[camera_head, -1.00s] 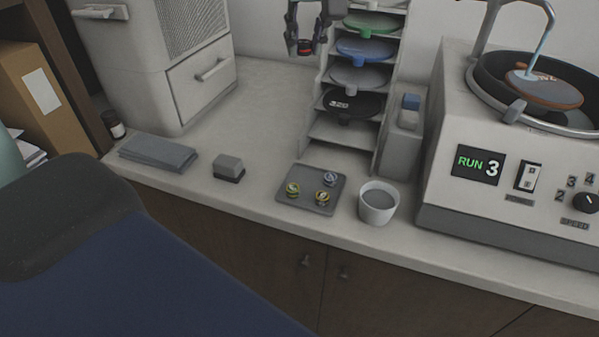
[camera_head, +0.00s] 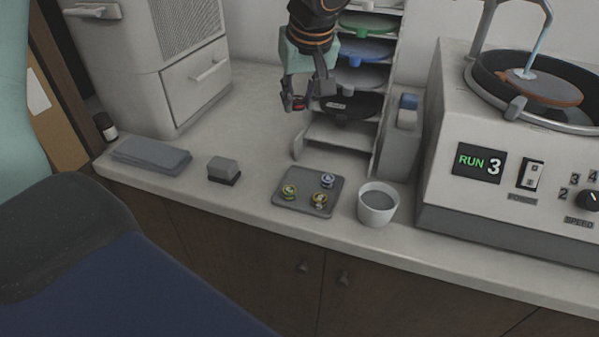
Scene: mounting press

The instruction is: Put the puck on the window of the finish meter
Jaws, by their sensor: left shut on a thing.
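My left gripper (camera_head: 300,104) hangs above the bench in front of the disc rack. It is shut on a small dark puck with a red band (camera_head: 297,103), held in the air. The fingers cover part of the puck. No window of a finish meter can be made out clearly. A small grey block with a dark base (camera_head: 224,170) stands on the bench below and left of the gripper, but I cannot tell whether it is the meter. My right gripper is not in view.
A grey tray (camera_head: 297,203) holds three pucks, with a white cup (camera_head: 378,204) to its right. The disc rack (camera_head: 342,134) stands behind. A polishing machine (camera_head: 460,205) fills the right side. A folded grey cloth (camera_head: 150,157) lies left. Bench behind the block is clear.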

